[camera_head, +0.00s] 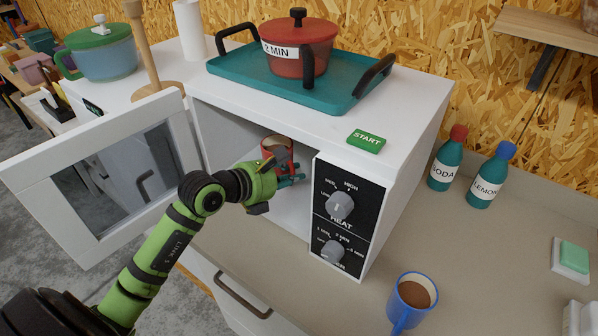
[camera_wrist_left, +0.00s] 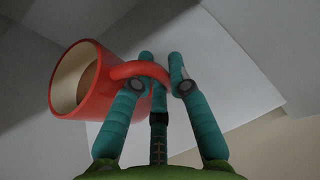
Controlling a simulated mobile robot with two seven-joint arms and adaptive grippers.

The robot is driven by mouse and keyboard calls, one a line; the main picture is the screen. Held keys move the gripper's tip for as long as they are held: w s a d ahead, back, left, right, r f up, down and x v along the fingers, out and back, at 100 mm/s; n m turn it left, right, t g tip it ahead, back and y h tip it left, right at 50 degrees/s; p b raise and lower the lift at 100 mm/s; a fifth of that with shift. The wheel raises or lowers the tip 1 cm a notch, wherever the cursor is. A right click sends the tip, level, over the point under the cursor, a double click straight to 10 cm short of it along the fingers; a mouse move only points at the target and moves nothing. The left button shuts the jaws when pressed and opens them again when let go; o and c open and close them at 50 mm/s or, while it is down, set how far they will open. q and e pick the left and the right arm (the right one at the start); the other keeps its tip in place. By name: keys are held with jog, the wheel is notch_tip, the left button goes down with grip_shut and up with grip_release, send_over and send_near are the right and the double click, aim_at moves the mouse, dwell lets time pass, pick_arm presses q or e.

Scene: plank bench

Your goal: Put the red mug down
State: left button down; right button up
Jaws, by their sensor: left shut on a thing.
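The red mug (camera_head: 277,150) is inside the open white microwave (camera_head: 385,119), near the right side of its opening. In the left wrist view the mug (camera_wrist_left: 66,86) shows its pale inside and its red handle (camera_wrist_left: 142,71), which passes between teal fingers. My left gripper (camera_head: 288,173) reaches into the opening and is shut on the mug; it also shows in the left wrist view (camera_wrist_left: 165,80). The mug's base is partly hidden, so I cannot tell whether it touches the microwave floor. My right gripper is not in view.
The microwave door (camera_head: 100,180) stands open at left. A teal tray (camera_head: 235,72) with a red pot (camera_head: 310,58) sits on top. A blue mug (camera_head: 400,310) and two bottles, soda (camera_head: 446,160) and lemon (camera_head: 488,178), stand at right. The counter between them has free room.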

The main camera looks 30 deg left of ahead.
pick_arm(q)
jog(key=shift+w+d+r, duration=0.1)
jog(key=shift+w+d, duration=0.1)
jog(key=shift+w, duration=0.4)
jog(key=shift+w+d+r, duration=0.1)
jog(key=shift+w+d, duration=0.05)
jog(key=shift+w, duration=0.45)
jog(key=shift+w+f, duration=0.15)
jog(key=shift+f, duration=0.1)
notch_tip(320, 180, down, 3)
jog(key=shift+r+p, duration=0.1)
jog(key=shift+p, duration=0.65)
jog(key=shift+f, duration=0.2)
jog(key=shift+f, duration=0.1)
jog(key=shift+f, duration=0.15)
jog(key=c, duration=1.2)
grip_release()
